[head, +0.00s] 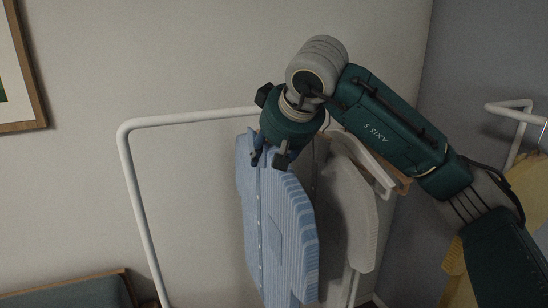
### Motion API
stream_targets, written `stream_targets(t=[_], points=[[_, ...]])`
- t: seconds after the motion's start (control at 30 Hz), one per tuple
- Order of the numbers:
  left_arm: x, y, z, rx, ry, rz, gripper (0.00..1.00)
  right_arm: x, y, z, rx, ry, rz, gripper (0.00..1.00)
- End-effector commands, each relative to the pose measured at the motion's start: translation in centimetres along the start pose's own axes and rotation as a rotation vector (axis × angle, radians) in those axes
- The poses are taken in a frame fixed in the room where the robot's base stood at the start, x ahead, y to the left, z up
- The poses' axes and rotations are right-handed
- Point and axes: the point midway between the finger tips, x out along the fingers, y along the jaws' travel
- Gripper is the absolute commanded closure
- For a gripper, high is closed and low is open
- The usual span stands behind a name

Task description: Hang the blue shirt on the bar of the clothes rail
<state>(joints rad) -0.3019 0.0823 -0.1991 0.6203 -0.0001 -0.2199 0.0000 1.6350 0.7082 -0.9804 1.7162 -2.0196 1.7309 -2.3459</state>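The blue shirt (277,226) hangs upright below my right gripper (270,159), at the centre of the head view. My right gripper points down at the shirt's collar, with its fingers at the collar. The gripper hides the top of the shirt and any hanger hook, so I cannot tell whether it grips the shirt or whether the shirt rests on the bar. The white clothes rail (190,118) runs behind my gripper; its bar is partly hidden by my arm. My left gripper is not in view.
A grey-white shirt (345,215) hangs just right of the blue shirt, close to it. A second white rail (508,107) with a yellow garment (525,190) stands at the right. A dark green padded seat (75,291) is at lower left. The rail's left part is free.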

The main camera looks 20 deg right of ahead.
Motion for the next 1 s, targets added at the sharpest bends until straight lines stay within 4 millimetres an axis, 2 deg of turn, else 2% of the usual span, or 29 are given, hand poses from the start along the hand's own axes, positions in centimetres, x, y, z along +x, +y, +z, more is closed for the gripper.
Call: stream_targets(t=[0.5,0.7,1.0], points=[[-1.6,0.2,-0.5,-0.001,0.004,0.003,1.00,2.5,-0.1,-3.2,0.001,0.001,-0.002,1.00],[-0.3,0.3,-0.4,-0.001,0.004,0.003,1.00,3.9,0.0,-1.9,0.000,0.002,0.000,1.00],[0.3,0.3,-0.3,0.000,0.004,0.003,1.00,4.7,0.0,-1.2,0.001,0.002,-0.001,1.00]])
